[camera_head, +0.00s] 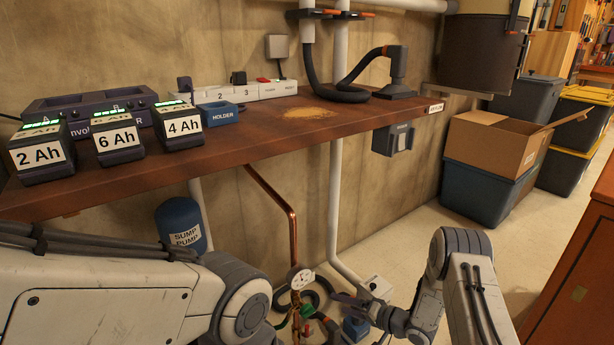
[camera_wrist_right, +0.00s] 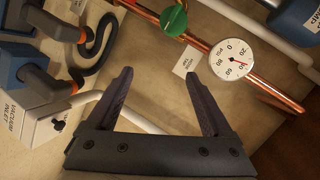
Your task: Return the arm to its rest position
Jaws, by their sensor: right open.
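My right arm comes in from the right in the head view and bends down below the bench. Its right gripper (camera_head: 348,303) is low, close to the pipe gauge and valve. In the right wrist view the right gripper (camera_wrist_right: 160,77) has its two dark fingers spread wide with nothing between them. Beyond the fingertips are the white dial gauge (camera_wrist_right: 230,60) and a green valve handle (camera_wrist_right: 174,20) on a copper pipe. My left arm crosses the lower left of the head view; its gripper is out of the picture.
The wooden bench (camera_head: 240,150) carries battery packs marked 2 Ah (camera_head: 38,155), 6 Ah (camera_head: 115,143) and 4 Ah (camera_head: 182,128), and a blue holder (camera_head: 221,114). A vacuum inlet box (camera_wrist_right: 38,118) stands near the right gripper. Bins and an open carton (camera_head: 490,140) stand at right.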

